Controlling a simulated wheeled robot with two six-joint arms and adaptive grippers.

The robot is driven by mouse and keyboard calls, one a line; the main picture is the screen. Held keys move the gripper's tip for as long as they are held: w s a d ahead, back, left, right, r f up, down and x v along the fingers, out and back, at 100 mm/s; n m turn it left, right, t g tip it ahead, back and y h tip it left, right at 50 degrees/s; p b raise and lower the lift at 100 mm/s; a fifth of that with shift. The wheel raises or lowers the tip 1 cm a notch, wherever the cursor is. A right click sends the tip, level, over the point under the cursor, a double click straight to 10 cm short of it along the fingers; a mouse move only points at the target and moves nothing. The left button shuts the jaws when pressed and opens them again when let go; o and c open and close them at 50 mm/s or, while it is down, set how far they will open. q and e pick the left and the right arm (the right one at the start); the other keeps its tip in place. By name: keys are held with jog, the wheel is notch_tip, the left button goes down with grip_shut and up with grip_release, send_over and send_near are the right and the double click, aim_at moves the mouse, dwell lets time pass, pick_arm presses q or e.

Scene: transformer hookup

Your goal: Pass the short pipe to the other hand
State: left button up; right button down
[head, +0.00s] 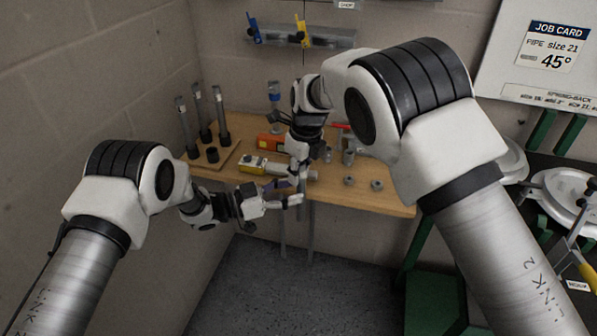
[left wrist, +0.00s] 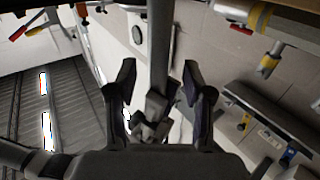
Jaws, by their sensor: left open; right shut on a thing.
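The short pipe, a grey bar (left wrist: 160,45), stands between the two spread fingers of my left gripper (left wrist: 160,80) in the left wrist view. In the head view it is small and mostly hidden by the grippers. My right gripper (head: 299,172) points down over the table's front edge and is shut on the pipe. My left gripper (head: 290,193) comes in from the left, just below the right one, with its fingers open around the pipe. I cannot tell whether they touch it.
The wooden table (head: 365,197) holds a yellow-and-grey tool (head: 252,165), an orange box (head: 270,142) and small grey fittings (head: 377,185). Several dark tubes (head: 222,115) stand upright at the left. A wall shelf (head: 325,40) hangs behind. Floor (head: 290,290) shows free below the grippers.

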pick_arm(q)
jog(key=v, duration=0.9)
jog(key=s+a+f+n+t+y, duration=0.25)
jog(key=a+f+n+y, duration=0.3)
jog(key=f, duration=0.35)
jog(key=s+a+f+n+t+y, duration=0.1)
jog(key=s+a+f+n+y, duration=0.4)
jog(key=f, duration=0.3)
jog(key=s+a+f+n+g+y, duration=0.1)
jog(key=s+a+g+y, duration=0.1)
jog(key=s, duration=0.8)
jog(key=s+a+f+n+g+y, duration=0.1)
jog(key=s+a+n+g+y, duration=0.1)
jog(key=s, duration=0.7)
jog(key=s+a+f+n+g+y, duration=0.2)
jog(key=s+a+g+y, duration=0.1)
jog(key=s, duration=0.7)
jog(key=shift+s+a+g, duration=0.35)
jog(key=shift+a+g, duration=0.2)
jog(key=shift+a, duration=0.3)
jog(key=shift+f, duration=0.1)
